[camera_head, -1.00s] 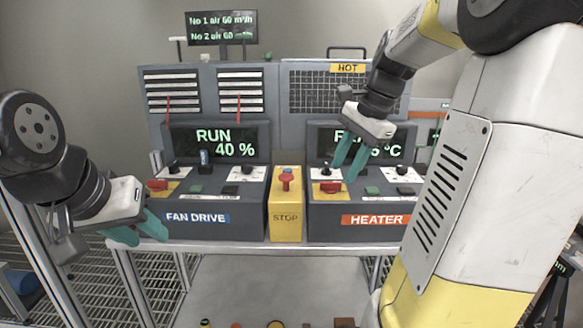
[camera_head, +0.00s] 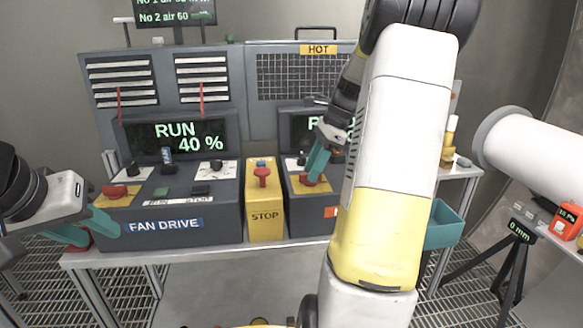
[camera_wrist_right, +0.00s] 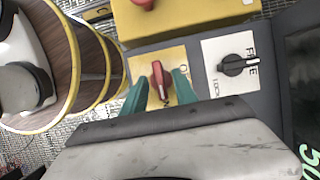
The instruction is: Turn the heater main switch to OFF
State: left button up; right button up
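The heater main switch is a red knob (camera_head: 309,180) on a yellow plate at the front left of the heater box (camera_head: 294,213). In the right wrist view the knob (camera_wrist_right: 161,84) stands between the two teal fingertips of my right gripper (camera_wrist_right: 160,78). The fingers are apart, one on each side of it; I cannot tell whether they touch it. In the head view my right gripper (camera_head: 313,168) reaches down to the knob, and my arm hides most of the heater box. The plate's lettering is partly covered. My left gripper (camera_head: 92,232) is open and empty by the fan drive box.
The yellow STOP box (camera_head: 265,213) with its red button stands directly left of the heater box. The fan drive box (camera_head: 165,223) has its own red knob (camera_head: 116,192). A black selector (camera_wrist_right: 234,65) sits beside the heater knob. A teal bin (camera_head: 443,226) is at the right.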

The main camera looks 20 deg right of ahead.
jog(key=shift+f, duration=0.15)
grip_shut()
